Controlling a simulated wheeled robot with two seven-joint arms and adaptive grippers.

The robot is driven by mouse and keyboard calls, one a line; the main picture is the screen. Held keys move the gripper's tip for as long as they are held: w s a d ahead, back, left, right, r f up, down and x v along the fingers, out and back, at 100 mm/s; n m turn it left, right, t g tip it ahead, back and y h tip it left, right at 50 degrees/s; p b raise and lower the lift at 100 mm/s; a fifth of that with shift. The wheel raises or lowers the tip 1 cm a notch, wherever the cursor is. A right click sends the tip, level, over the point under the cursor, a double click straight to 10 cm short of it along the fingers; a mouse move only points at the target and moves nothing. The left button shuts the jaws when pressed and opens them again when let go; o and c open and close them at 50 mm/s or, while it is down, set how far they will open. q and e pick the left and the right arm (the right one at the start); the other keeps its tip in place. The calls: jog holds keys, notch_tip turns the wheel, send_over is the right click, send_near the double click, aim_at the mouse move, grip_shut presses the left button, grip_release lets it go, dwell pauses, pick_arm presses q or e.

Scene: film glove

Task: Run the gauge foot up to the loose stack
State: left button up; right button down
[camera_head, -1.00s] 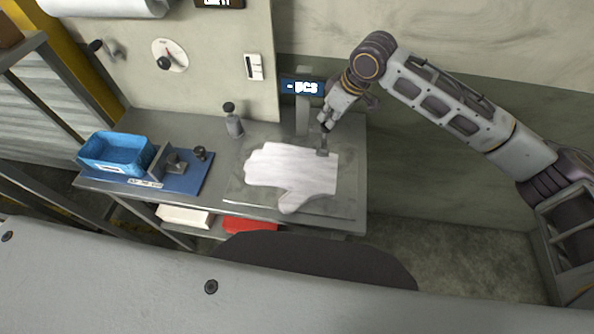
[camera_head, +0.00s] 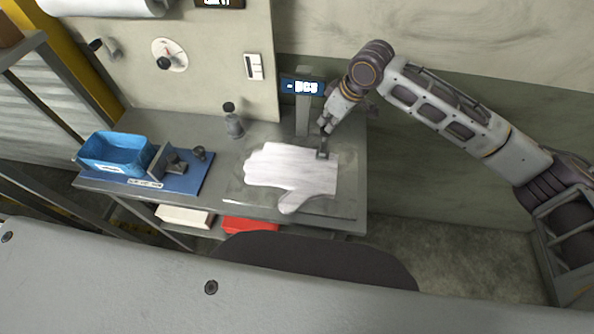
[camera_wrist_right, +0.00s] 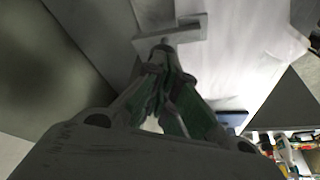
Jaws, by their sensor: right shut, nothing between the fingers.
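A flat stack of white gloves (camera_head: 290,172) lies on the bench, its cuff end to the right. The gauge foot (camera_head: 322,155), a small grey piece, is at the cuff's upper right edge; whether it touches the stack I cannot tell. The gauge's post (camera_head: 302,118) stands behind it, with a blue display (camera_head: 302,87) on top. My right gripper (camera_head: 325,132) is shut and empty, its tips just behind the foot. In the right wrist view, the shut fingertips (camera_wrist_right: 161,52) are right at the grey foot (camera_wrist_right: 183,33), beside the white stack (camera_wrist_right: 250,50). My left gripper is out of view.
A blue bin (camera_head: 116,154) and a small fixture on a blue mat (camera_head: 190,184) are at the bench's left. A dark-knobbed grey post (camera_head: 233,124) stands behind the gloves. A back panel with a dial (camera_head: 170,55) rises behind the bench.

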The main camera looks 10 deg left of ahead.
jog(key=shift+f, duration=0.55)
dwell(0.6)
jog(key=shift+r, duration=0.1)
jog(key=shift+r+p, duration=2.85)
jog(key=shift+p, duration=0.3)
notch_tip(320, 180, up, 8)
jog(key=p, duration=0.1)
jog(key=shift+r, duration=0.1)
jog(key=shift+s, duration=0.1)
